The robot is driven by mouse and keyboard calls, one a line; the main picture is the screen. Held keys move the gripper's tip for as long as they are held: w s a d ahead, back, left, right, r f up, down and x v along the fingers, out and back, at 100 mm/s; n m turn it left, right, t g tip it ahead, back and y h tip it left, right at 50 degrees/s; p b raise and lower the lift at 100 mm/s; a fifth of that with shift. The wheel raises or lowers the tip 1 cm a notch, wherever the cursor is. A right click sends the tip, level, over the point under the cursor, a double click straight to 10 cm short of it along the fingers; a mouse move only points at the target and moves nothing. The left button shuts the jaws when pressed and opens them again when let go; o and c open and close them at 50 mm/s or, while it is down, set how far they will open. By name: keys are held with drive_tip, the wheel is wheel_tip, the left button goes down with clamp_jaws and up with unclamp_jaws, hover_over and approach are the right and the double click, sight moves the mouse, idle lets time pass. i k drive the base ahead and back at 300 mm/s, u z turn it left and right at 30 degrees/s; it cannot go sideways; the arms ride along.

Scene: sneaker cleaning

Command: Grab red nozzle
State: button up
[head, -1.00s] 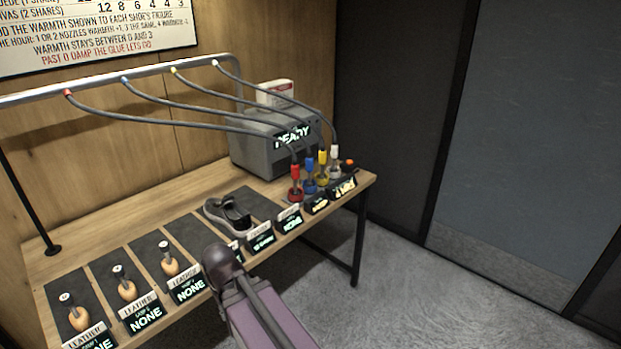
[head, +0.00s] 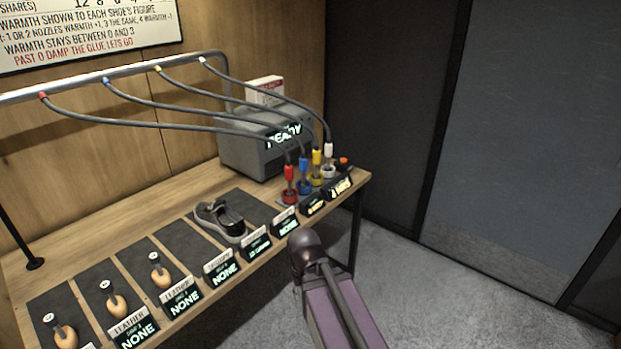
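The red nozzle (head: 290,178) stands upright in its holder at the right end of the bench, the leftmost in a row with a blue nozzle (head: 304,170), a yellow nozzle (head: 316,162) and a white nozzle (head: 328,152). A grey hose runs from it up to the overhead rail. My arm rises from the bottom of the head view, in front of the bench and nearer than the red nozzle. My gripper's fingers do not show.
A grey machine (head: 262,142) reading "READY" stands behind the nozzles. A sneaker (head: 220,220) lies on a dark mat; wooden shoe forms (head: 117,304) stand on other mats. Small signs (head: 222,268) line the bench's front edge. Hoses hang above from the rail (head: 130,69). The floor at right is clear.

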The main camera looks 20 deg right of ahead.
sight(289, 168)
drive_tip(key=z, duration=0.2)
drive_tip(key=k, duration=1.35)
drive_tip(key=z, duration=0.75)
drive_tip(key=i, duration=2.35)
drive_tip(key=u, duration=0.55)
